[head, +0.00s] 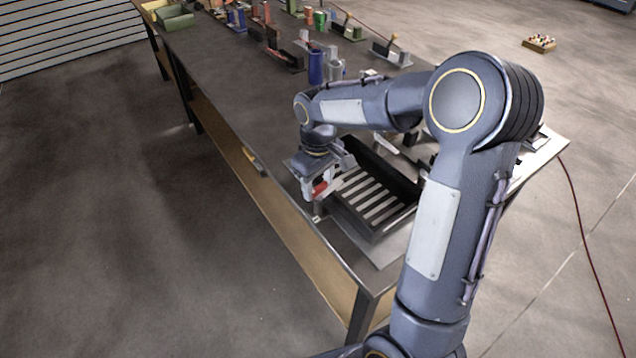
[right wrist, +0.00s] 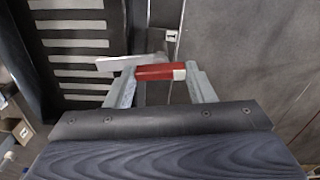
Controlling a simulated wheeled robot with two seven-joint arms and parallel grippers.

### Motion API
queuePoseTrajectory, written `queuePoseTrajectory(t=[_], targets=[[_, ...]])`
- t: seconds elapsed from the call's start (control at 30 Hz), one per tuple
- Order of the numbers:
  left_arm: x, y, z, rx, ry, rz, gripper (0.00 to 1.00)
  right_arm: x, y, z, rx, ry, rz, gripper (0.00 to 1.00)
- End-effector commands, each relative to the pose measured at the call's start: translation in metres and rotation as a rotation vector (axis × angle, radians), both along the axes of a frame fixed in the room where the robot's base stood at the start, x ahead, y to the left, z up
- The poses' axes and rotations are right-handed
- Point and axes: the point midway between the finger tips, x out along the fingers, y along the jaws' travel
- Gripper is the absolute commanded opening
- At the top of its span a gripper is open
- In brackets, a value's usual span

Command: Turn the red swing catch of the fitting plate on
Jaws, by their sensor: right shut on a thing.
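The red swing catch (head: 320,187) is at the near left corner of a black slatted tray (head: 374,229), close to the table's long edge. In the right wrist view the catch (right wrist: 154,72) is a short red bar with a white end, lying across between the fingers. My right gripper (head: 316,190) reaches down over it and is shut on it; the fingers also show in the right wrist view (right wrist: 163,85). A light grey bar (right wrist: 117,64) lies just beyond the catch. The fitting plate under the catch is mostly hidden by my gripper. My left gripper is not in view.
The dark table (head: 230,85) runs away to the back left, with a bare stretch left of my arm. A blue cylinder (head: 316,67) and a grey cup (head: 336,70) stand behind my forearm. Several coloured fixtures and a green bin (head: 175,19) are farther back.

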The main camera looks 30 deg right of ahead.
Motion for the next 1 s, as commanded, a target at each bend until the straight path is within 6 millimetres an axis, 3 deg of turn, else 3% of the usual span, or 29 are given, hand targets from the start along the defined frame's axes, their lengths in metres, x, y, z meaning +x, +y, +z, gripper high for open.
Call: queuePoseTrajectory(t=[0.37,0.9,0.93,1.0], targets=[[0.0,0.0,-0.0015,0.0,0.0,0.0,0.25,-0.0003,-0.0008,0.0004,-0.002,0.0,-0.157,0.08],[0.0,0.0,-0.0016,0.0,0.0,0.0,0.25,-0.0003,-0.0007,0.0004,-0.001,0.001,-0.18,0.08],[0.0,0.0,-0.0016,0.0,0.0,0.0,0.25,-0.0003,-0.0007,0.0004,-0.001,0.001,-0.179,0.52],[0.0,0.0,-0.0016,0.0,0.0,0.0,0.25,-0.0003,-0.0006,0.0003,-0.001,0.001,-0.179,0.61]])
